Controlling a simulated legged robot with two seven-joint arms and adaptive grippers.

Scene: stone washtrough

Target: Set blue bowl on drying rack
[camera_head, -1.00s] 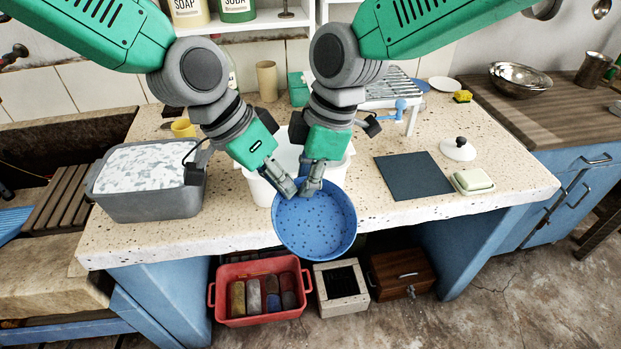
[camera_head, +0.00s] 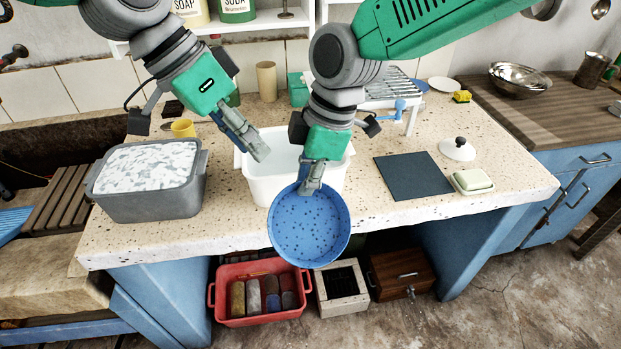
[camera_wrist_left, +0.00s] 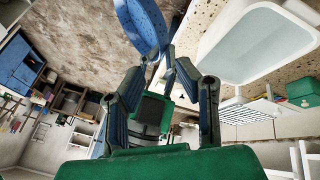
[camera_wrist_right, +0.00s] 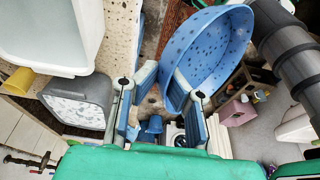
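The blue bowl (camera_head: 308,228) with dark spots hangs tilted in front of the counter's front edge, its inside facing the head camera. My right gripper (camera_head: 311,188) is shut on its upper rim. The bowl (camera_wrist_right: 215,50) also shows at the fingers in the right wrist view. My left gripper (camera_head: 257,148) is open and empty, up and left of the bowl over the white tub. In the left wrist view its fingers (camera_wrist_left: 160,75) are apart and the bowl (camera_wrist_left: 142,25) lies beyond them. The drying rack (camera_head: 392,84) stands at the counter's back, partly hidden by my right arm.
A white tub (camera_head: 262,184) stands behind the bowl. A grey suds-filled basin (camera_head: 152,206) is at left. A dark mat (camera_head: 413,176), soap dish (camera_head: 472,182) and white lid (camera_head: 457,149) are at right. A red crate (camera_head: 262,320) sits below.

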